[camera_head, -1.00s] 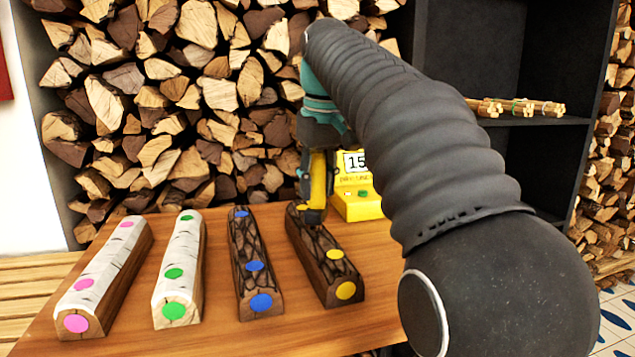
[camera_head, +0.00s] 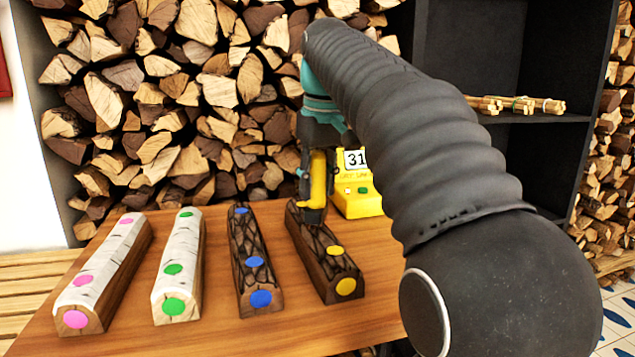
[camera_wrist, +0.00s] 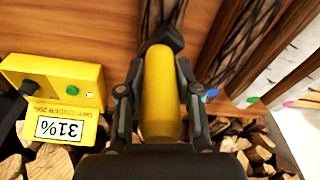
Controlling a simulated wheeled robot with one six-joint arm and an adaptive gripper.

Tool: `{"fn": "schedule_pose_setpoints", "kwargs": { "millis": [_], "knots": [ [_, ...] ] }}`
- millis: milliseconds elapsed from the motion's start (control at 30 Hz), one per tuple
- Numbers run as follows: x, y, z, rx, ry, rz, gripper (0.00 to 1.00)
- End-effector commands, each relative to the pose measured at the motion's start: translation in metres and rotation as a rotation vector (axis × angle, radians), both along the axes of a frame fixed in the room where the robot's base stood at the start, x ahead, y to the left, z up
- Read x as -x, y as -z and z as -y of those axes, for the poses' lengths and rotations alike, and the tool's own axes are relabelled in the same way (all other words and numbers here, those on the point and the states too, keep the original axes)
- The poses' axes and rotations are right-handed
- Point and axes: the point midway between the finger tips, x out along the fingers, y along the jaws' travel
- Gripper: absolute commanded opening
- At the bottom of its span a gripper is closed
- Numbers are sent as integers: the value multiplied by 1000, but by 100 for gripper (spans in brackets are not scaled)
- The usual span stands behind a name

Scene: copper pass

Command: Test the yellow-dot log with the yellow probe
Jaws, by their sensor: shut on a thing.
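The yellow-dot log (camera_head: 318,262) is dark-barked and lies rightmost in the row, with one yellow dot on its near end and one on top. My gripper (camera_head: 317,172) is shut on the yellow probe (camera_head: 318,187), above the log's far part. The probe's yellow handle also shows between the fingers in the wrist view (camera_wrist: 160,95). Its dark tip is down at the log's top; I cannot tell how deep it sits. The yellow meter (camera_head: 358,203) stands behind the log and reads 31%; its label in the wrist view reads "DRY UNDER 20%" (camera_wrist: 66,92).
A blue-dot log (camera_head: 253,265), a green-dot log (camera_head: 180,265) and a pink-dot log (camera_head: 105,275) lie to the left on the wooden table (camera_head: 220,335). Stacked firewood (camera_head: 150,110) stands behind. A dark shelf (camera_head: 530,120) with small stick bundles is at right.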

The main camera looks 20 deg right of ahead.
Motion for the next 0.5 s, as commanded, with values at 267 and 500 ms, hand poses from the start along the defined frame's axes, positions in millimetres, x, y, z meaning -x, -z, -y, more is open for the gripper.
{"fn": "schedule_pose_setpoints", "kwargs": {
  "millis": [267,500],
  "knots": [
    [0,-8,0,0,0,-2,0],
    [0,-24,0,0,0,-1,0]
  ]
}}
